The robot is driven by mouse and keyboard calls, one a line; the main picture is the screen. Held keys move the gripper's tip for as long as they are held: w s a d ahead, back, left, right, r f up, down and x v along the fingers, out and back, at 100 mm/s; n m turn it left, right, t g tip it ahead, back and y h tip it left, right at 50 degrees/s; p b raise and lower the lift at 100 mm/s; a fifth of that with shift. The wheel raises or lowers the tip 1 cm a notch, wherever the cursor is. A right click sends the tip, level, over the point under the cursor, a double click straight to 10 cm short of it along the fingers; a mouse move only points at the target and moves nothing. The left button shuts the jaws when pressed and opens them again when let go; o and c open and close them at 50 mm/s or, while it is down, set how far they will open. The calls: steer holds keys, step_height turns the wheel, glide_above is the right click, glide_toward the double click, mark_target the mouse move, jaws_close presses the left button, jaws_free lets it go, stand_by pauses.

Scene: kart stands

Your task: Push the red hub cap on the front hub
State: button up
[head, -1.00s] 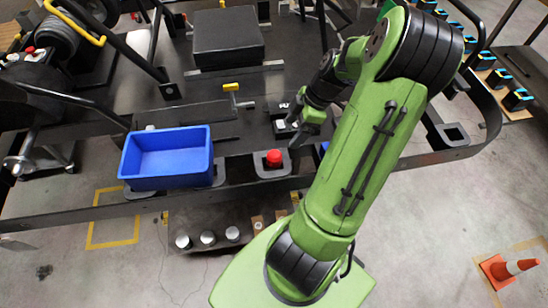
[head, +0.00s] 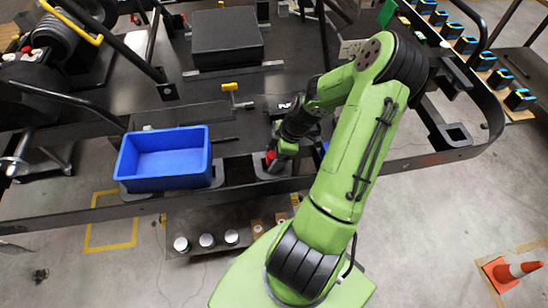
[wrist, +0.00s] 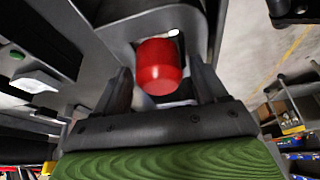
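The red hub cap (head: 270,156) sits in a dark square holder (head: 273,172) on the near edge of the kart stand, right of the blue bin. It is partly hidden by my gripper (head: 279,154) in the head view. In the wrist view the red cap (wrist: 160,67) shows whole, between the two dark fingers of my gripper (wrist: 163,86). The fingers are apart, with a gap visible on each side of the cap. I cannot tell for sure which part is the front hub.
A blue bin (head: 125,168) stands left of the cap. A black box (head: 226,36) and a yellow-handled tool (head: 230,88) lie farther back. Silver cups (head: 207,240) stand on a lower shelf.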

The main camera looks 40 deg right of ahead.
steer(key=shift+r, duration=0.1)
steer(key=c, duration=0.8)
